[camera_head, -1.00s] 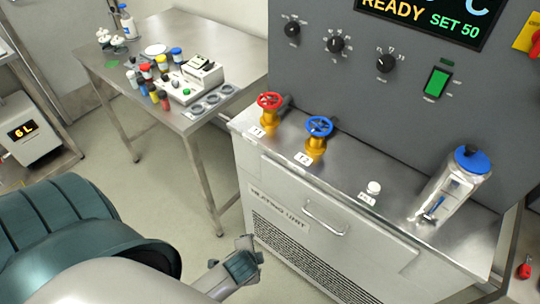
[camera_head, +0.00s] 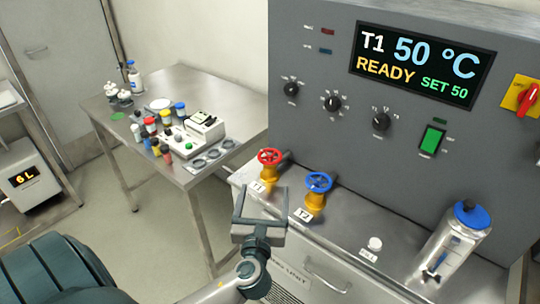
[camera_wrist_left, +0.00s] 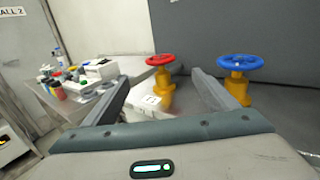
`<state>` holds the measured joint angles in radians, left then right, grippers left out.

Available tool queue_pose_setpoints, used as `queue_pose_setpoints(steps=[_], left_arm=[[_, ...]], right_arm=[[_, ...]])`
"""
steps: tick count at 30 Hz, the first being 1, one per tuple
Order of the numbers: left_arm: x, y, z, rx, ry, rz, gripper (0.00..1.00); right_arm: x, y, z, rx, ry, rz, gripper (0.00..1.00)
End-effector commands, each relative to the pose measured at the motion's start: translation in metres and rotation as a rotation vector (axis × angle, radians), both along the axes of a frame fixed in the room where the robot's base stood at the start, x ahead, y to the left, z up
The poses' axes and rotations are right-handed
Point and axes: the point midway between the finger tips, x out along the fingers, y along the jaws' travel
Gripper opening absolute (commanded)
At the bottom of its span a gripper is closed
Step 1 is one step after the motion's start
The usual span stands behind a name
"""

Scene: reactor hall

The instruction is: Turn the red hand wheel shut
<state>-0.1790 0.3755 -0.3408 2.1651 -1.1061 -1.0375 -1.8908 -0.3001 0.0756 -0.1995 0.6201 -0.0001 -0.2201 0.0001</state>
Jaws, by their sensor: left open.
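The red hand wheel (camera_head: 270,157) sits on a yellow valve body at the left end of the steel top of the heating unit, above a label reading T1. It also shows in the left wrist view (camera_wrist_left: 160,59), beyond and between my fingers. My left gripper (camera_head: 261,192) is open and empty, in front of and just below the red wheel, apart from it. In the left wrist view its two fingers (camera_wrist_left: 160,85) stand wide apart. My right gripper is not in view.
A blue hand wheel (camera_head: 319,181) on a like valve stands close to the right, labelled T2. A metal canister (camera_head: 452,240) with a blue cap and a white knob (camera_head: 375,243) are further right. The control panel (camera_head: 350,130) rises behind. A side table (camera_head: 220,85) holds bottles and instruments.

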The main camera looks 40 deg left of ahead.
Motion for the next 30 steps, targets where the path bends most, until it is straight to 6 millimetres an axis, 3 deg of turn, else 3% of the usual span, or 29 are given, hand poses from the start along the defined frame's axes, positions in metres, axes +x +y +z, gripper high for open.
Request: queue_pose_setpoints(steps=[17,30], left_arm=[[0.009,0.005,0.001,0.006,0.002,-0.001,0.81],[0.067,0.037,0.003,0.006,0.002,0.001,0.81]], right_arm=[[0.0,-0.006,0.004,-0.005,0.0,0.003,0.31],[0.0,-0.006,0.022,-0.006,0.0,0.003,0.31]])
